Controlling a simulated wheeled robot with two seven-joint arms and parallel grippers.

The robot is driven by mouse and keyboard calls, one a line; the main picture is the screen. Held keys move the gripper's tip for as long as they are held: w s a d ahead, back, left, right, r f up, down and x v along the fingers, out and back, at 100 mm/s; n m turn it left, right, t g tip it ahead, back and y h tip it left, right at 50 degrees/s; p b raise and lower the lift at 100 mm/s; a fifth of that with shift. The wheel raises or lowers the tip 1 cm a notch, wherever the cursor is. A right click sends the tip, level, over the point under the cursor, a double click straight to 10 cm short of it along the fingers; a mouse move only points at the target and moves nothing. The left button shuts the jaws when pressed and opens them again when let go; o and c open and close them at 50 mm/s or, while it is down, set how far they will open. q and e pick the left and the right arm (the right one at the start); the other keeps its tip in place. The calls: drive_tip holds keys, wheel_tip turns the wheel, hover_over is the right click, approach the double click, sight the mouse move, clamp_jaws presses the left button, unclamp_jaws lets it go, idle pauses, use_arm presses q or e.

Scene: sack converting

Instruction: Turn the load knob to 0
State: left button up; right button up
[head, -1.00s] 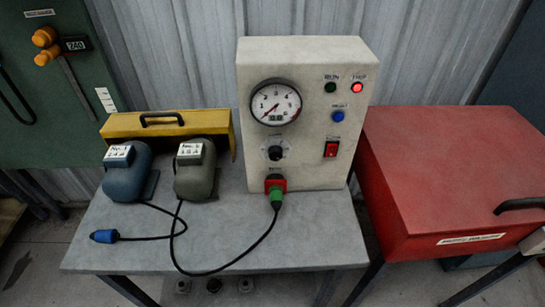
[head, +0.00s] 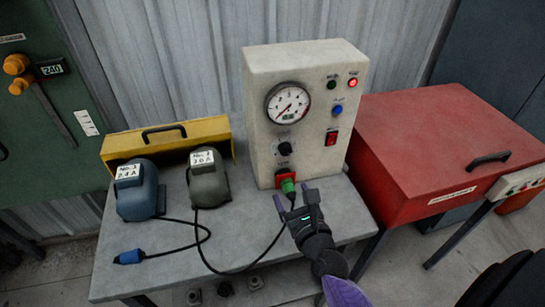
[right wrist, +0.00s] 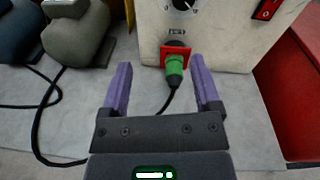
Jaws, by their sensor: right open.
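The load knob, a black round knob (head: 284,150), sits on the front of the beige control box (head: 262,120), below the gauge (head: 288,103) and above the red socket. In the right wrist view the knob (right wrist: 183,4) is cut off by the top edge. My right gripper (head: 294,198) is open and empty, in front of the box and below the knob. In the right wrist view its purple fingers (right wrist: 158,82) stand apart, on either side of the green plug (right wrist: 174,68) in the picture, with no visible contact. My left gripper is not in view.
A cable runs from the plug to the olive motor (head: 208,178). A blue motor (head: 140,192) and loose blue plug (head: 130,257) lie left. A red rocker switch (head: 331,138) is right of the knob. A red cabinet (head: 440,150) stands right of the grey table (head: 165,275).

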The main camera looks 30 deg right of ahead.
sight(286, 152)
drive_tip(key=w+d+m, duration=0.1)
drive_tip(key=w, duration=0.2)
drive_tip(key=w+d+r+m+h+b, duration=0.1)
drive_tip(key=w+d+m, duration=0.1)
drive_tip(key=w, duration=0.1)
drive_tip(key=w+d+m+h, duration=0.1)
drive_tip(key=w, duration=0.3)
drive_tip(key=shift+d+r+m+t, duration=0.25)
drive_tip(key=shift+r+m+t, duration=0.05)
drive_tip(key=shift+m, duration=0.1)
drive_tip(key=shift+s, duration=0.1)
clamp_jaws()
